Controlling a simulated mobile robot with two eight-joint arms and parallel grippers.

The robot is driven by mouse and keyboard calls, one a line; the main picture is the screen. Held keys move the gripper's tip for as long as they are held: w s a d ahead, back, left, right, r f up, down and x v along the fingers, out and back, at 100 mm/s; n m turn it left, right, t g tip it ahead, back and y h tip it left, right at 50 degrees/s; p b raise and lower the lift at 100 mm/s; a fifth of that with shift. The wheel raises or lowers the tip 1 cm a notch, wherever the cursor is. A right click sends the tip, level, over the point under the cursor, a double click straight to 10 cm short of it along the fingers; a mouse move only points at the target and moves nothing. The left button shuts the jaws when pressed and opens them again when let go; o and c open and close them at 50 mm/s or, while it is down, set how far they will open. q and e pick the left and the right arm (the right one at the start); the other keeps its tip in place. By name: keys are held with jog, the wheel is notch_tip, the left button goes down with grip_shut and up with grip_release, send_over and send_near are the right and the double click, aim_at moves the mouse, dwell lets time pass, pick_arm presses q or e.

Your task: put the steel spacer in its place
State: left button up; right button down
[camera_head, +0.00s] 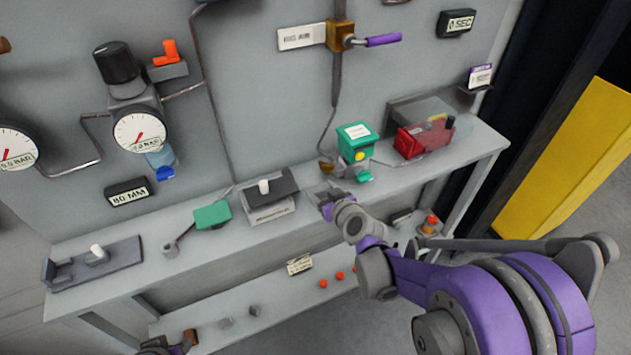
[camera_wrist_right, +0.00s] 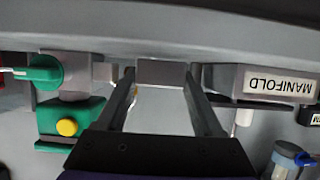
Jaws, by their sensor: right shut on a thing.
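The steel spacer (camera_wrist_right: 162,72) is a plain grey block in the right wrist view. My right gripper (camera_wrist_right: 160,85) is shut on it, with one finger on each side. In the head view this gripper (camera_head: 327,198) is over the bench, between the manifold block (camera_head: 268,207) and the green-topped valve (camera_head: 355,157). In the wrist view the spacer lies between the valve's grey pipe end (camera_wrist_right: 104,72) and the manifold (camera_wrist_right: 262,82). Whether it touches either, or rests on the bench, I cannot tell. My left gripper (camera_head: 170,346) shows only partly at the bottom edge; its jaws are unclear.
The bench (camera_head: 335,222) runs along a grey panel with gauges (camera_head: 139,132). A red box (camera_head: 425,138) stands right of the valve. A green block (camera_head: 212,214) and a grey fixture (camera_head: 120,262) stand to the left. A lower shelf (camera_head: 280,300) holds small loose parts.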

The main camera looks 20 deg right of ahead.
aim_at(319, 186)
jog(key=w, duration=0.3)
jog(key=shift+w+a, duration=0.15)
jog(key=shift+w, duration=0.2)
jog(key=shift+f, duration=0.1)
jog(key=shift+s, duration=0.1)
jog(key=shift+f, duration=0.2)
jog(key=shift+c, duration=0.2)
grip_release()
